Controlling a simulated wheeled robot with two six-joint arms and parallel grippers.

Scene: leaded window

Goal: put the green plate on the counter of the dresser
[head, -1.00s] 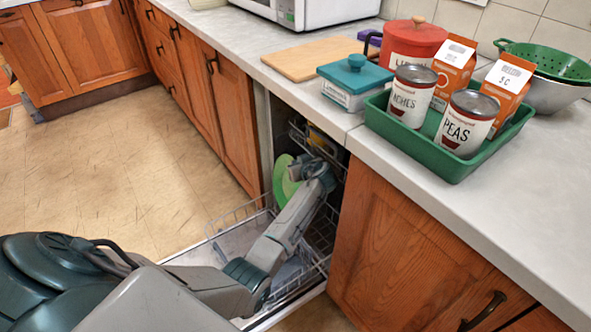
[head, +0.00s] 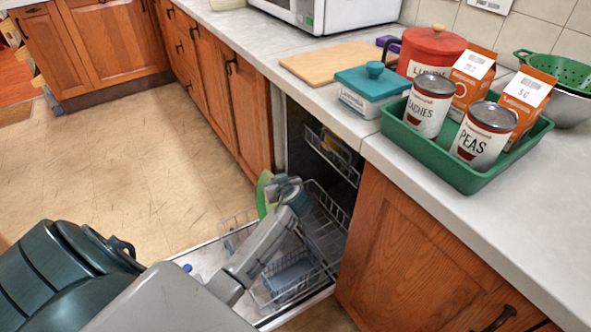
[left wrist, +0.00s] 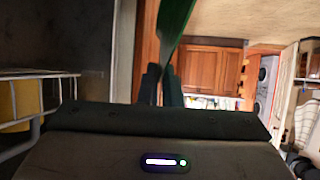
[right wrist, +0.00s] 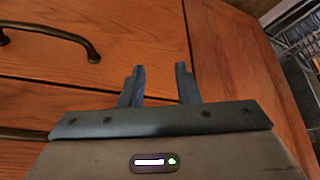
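The green plate (head: 264,193) stands on edge above the pulled-out dishwasher rack, partly hidden by my left gripper (head: 280,185). In the left wrist view the plate (left wrist: 174,22) shows edge-on, with the fingers of my left gripper (left wrist: 161,85) closed on it. My right gripper (right wrist: 160,78) is open and empty in front of a wooden cabinet front; it is out of the head view. I cannot make out for certain which furniture is the dresser.
The dishwasher rack (head: 325,245) is out over the open door, beside wooden cabinets (head: 420,250). The counter above holds a green tray (head: 455,172) with cans and cartons, a teal-lidded box (head: 375,88) and a cutting board (head: 322,63). The floor (head: 130,160) at left is clear.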

